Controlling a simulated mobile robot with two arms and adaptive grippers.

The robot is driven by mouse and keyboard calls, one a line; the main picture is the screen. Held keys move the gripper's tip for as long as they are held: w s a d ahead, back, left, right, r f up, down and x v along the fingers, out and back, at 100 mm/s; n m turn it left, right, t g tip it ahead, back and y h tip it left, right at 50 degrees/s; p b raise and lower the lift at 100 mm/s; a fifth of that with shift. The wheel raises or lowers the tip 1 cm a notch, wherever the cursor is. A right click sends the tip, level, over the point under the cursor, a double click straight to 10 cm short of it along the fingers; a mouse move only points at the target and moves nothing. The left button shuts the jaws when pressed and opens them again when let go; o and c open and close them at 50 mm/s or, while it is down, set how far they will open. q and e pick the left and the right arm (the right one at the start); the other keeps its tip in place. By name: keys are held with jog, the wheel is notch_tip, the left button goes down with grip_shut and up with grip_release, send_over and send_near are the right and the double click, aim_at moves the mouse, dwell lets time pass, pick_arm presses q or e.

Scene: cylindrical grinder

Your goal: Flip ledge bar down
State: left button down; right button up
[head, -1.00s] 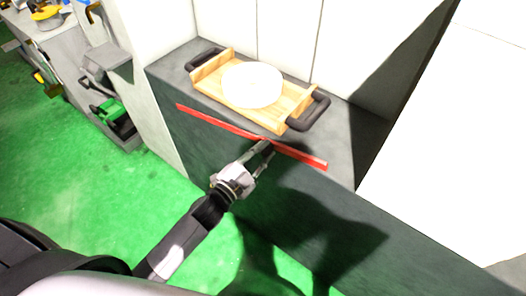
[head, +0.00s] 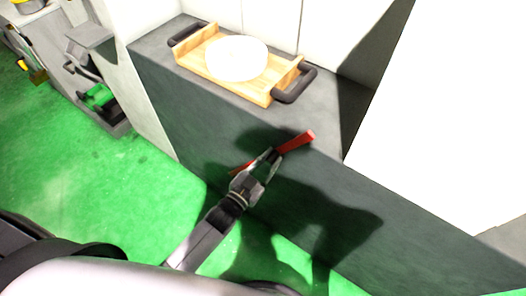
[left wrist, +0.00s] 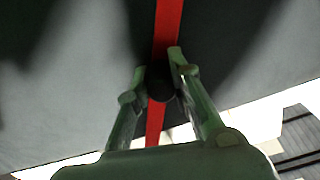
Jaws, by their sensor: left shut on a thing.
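The red ledge bar (head: 297,142) is at the front face of the dark grey ledge, below its top edge. It slants, with its right end higher in the picture and its left end lower; its middle is hidden behind my gripper. My left gripper (head: 273,157) is shut on the bar near its middle. In the left wrist view the red bar (left wrist: 168,28) runs up the picture between the two fingers of the left gripper (left wrist: 158,78). A dark round part sits between the fingers. My right gripper is not in view.
On the ledge top (head: 155,42) stands a wooden tray (head: 262,97) with black handles, holding a white round thing (head: 237,57). White panels rise behind and at right. A grey cabinet (head: 75,85) stands at far left. Green floor (head: 120,180) is open at left.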

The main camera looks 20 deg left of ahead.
aim_at(290, 162)
pick_arm(q)
jog(key=d+n, duration=0.1)
jog(key=s+d+f+n, duration=0.1)
jog(key=shift+d+f, duration=0.1)
jog(key=shift+d, duration=0.2)
jog(key=shift+s+d+f+n, duration=0.15)
jog(key=shift+s+d+n, duration=0.05)
jog(key=shift+d+n, duration=0.55)
